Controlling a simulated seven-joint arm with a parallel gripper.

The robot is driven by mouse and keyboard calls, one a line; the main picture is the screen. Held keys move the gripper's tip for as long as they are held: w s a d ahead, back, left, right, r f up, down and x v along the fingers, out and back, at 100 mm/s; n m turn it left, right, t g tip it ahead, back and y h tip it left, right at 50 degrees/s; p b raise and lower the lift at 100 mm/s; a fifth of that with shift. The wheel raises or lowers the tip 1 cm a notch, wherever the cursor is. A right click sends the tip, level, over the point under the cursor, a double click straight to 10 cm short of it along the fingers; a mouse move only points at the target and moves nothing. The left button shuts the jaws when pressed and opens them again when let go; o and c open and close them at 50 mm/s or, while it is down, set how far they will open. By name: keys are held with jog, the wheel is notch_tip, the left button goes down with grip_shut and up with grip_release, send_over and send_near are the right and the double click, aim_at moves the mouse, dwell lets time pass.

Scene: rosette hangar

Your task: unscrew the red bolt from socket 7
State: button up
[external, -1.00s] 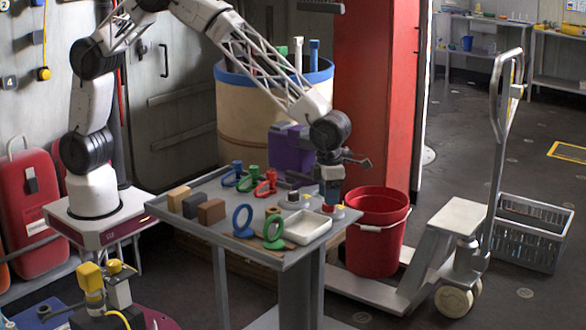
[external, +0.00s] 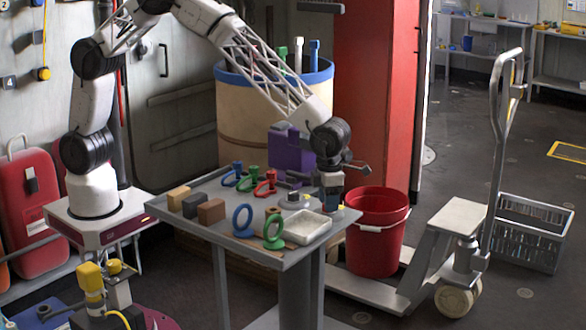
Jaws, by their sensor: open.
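My gripper (external: 331,204) points down at the right end of the grey table, low over the small fittings there. Its jaws are open, and the fingertips are small and partly hidden. The red bolt cannot be made out now; the gripper covers the spot where a small red top showed earlier, so I cannot tell whether the jaws are around it. A bit of yellow (external: 341,206) shows just right of the fingers. A grey round fitting (external: 294,198) stands just left of the gripper. No socket number is readable.
On the table (external: 200,228) stand a white tray (external: 321,236), a blue ring (external: 242,233), a green ring (external: 273,241), several blocks, and a red ring-shaped piece (external: 266,186) behind. A red bucket (external: 375,240) stands close to the table's right edge.

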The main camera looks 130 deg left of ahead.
jog(key=shift+f, duration=0.35)
jog(key=c, duration=0.8)
jog(key=shift+n, duration=2.5)
jog(key=n, duration=0.4)
jog(key=shift+r+n, duration=0.1)
jog(key=shift+n, duration=0.2)
jog(key=shift+n, duration=0.3)
